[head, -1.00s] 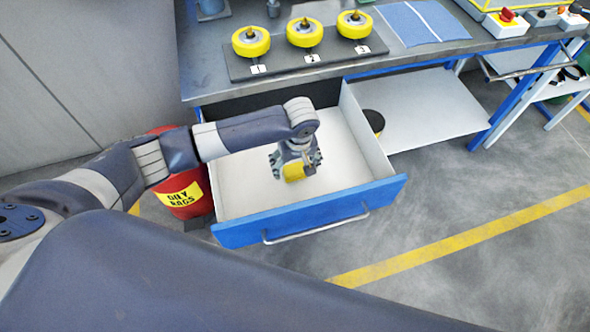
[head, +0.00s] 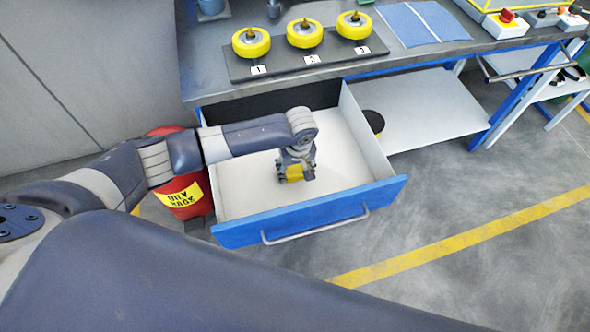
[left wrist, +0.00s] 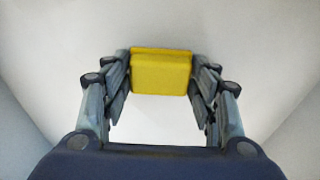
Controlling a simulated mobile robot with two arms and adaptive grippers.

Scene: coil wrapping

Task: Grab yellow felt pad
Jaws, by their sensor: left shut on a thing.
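The yellow felt pad (left wrist: 161,72) is a small yellow block between the fingers of my left gripper (left wrist: 161,88) in the left wrist view. The fingers press on its left and right sides, so the gripper is shut on it. In the head view, the pad (head: 294,173) shows partly under my left gripper (head: 296,176), inside the open drawer (head: 330,208). Whether the pad touches the drawer floor cannot be told. My right gripper is not in view.
The blue-fronted drawer's walls surround my left gripper. Above is the workbench (head: 215,75) with several yellow wheel-like coils on a dark plate (head: 290,68) and a blue mat (head: 422,22). A red oily-rags can (head: 185,195) stands left of the drawer.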

